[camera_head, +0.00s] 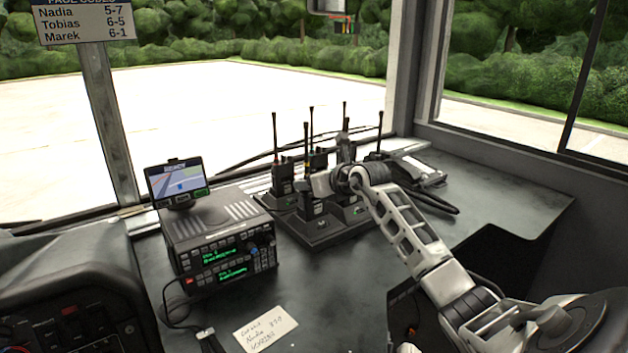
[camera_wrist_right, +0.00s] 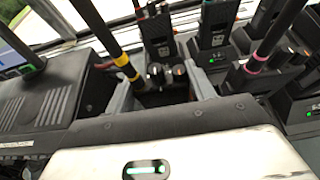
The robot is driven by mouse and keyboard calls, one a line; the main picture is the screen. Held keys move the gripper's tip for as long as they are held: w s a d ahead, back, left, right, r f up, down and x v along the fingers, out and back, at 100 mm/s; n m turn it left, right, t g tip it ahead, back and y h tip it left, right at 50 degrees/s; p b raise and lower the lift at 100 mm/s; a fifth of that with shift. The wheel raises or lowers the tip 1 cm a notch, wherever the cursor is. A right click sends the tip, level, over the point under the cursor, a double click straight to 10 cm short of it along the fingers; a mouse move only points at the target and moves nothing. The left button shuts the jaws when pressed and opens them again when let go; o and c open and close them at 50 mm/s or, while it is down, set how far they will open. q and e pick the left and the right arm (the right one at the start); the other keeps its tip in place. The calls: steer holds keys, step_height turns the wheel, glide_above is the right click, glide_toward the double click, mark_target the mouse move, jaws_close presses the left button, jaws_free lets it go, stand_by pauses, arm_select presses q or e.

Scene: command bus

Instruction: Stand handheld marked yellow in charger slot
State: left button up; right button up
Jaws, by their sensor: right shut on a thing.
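The yellow-marked handheld (camera_wrist_right: 165,82) is between the grey fingers of my right gripper (camera_wrist_right: 165,92), which is shut on it. Its antenna with yellow bands leans up to the left in the wrist view. In the head view this handheld (camera_head: 307,203) is upright over the front left part of the black charger (camera_head: 313,239). My right gripper (camera_head: 322,184) reaches it from the right. I cannot tell if its foot is fully down in a slot; its lower end is hard to make out. My left gripper is not in view.
Other handhelds stand close by: a red-marked one (camera_head: 282,178) behind left, a pink-marked one (camera_wrist_right: 252,68) to the right, and several behind. The radio unit (camera_head: 220,240) with a navigation screen (camera_head: 177,182) stands left. A paper note (camera_head: 266,328) lies in front.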

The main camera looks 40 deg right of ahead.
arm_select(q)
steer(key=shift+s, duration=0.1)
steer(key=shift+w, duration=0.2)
arm_select(e)
steer(key=shift+f, duration=0.25)
stand_by(0.4)
steer(key=o, duration=1.5)
steer(key=shift+f, duration=0.2)
arm_select(q)
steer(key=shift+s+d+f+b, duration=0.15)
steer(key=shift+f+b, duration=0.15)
steer(key=shift+b, duration=0.6)
arm_select(e)
steer(key=v, duration=1.6)
steer(key=shift+a+r, duration=0.1)
steer(key=shift+r, duration=0.1)
